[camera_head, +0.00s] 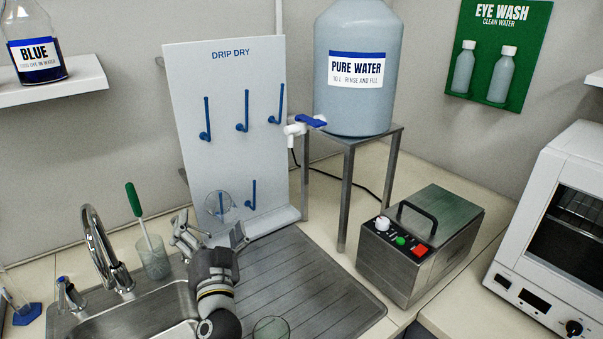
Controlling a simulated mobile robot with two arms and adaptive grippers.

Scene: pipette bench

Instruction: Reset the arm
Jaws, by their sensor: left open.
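My left gripper (209,233) is over the left edge of the ribbed draining board (318,275), beside the sink, with its arm coming up from the bottom of the picture. Its fingers are spread apart and I see nothing between them. It is in front of the lower part of the white drip dry board (228,125). A clear round glass vessel (219,206) is at the lower left blue peg, just above the gripper, and looks apart from it. My right gripper is not in view.
A glass (271,327) stands at the bottom edge, partly cut off. The sink faucet (103,250) and a beaker with a green-handled brush (153,259) are at left. A water tank (357,100) stands on a metal stand. A metal box (420,245) and white oven (555,240) are at right.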

